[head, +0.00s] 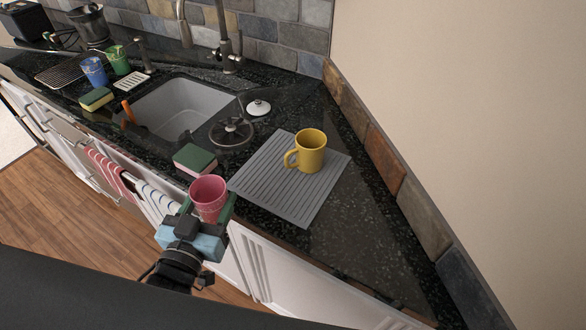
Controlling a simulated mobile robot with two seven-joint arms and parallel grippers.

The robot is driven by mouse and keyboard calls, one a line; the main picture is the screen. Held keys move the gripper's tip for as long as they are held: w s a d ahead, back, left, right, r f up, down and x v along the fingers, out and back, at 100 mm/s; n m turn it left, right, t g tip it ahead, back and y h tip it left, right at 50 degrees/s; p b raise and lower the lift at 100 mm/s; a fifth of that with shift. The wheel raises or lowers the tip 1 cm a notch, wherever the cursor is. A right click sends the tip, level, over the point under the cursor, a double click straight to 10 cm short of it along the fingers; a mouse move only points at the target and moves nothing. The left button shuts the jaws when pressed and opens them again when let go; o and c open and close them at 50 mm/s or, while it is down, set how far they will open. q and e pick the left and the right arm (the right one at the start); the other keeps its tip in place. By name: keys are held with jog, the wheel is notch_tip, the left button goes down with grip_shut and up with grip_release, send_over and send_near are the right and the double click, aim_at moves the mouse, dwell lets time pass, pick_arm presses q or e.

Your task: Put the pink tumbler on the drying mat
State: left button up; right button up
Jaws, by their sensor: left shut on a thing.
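The pink tumbler (208,194) is held upright in my left gripper (210,208), which is shut on it. The gripper and tumbler are at the counter's front edge, just left of the drying mat's near left corner. The grey ribbed drying mat (280,194) lies flat on the dark counter. A yellow mug (311,149) stands upright on the mat's far part, its handle pointing left. The tumbler's lower part is partly hidden by the gripper. My right gripper is not in view.
A green and pink sponge (195,160) lies just beyond the tumbler. A round dark rack (231,132) and a white lid (258,107) sit near the sink (180,108). Blue (93,71) and green (118,60) tumblers stand far left. The mat's near half is clear.

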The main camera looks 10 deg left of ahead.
aim_at(202, 204)
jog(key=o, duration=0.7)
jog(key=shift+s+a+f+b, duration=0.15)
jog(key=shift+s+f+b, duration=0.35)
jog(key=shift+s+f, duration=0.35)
pick_arm(q)
jog(key=s+m+g+h, duration=0.1)
jog(key=m+h, duration=0.1)
jog(key=h, duration=0.1)
jog(key=s+a+r+m+g+h+b, duration=0.1)
jog(key=m+h, duration=0.2)
jog(key=h, duration=0.1)
jog(key=s+r+m+g+h+b, duration=0.1)
jog(key=m+h, duration=0.1)
jog(key=h, duration=0.1)
jog(key=shift+s+a+r+g, duration=0.25)
jog(key=shift+a+g, duration=0.15)
jog(key=shift+s+d+r+m+g+h, duration=0.2)
jog(key=shift+d+r+m+g+h, duration=0.3)
jog(key=shift+h, duration=0.3)
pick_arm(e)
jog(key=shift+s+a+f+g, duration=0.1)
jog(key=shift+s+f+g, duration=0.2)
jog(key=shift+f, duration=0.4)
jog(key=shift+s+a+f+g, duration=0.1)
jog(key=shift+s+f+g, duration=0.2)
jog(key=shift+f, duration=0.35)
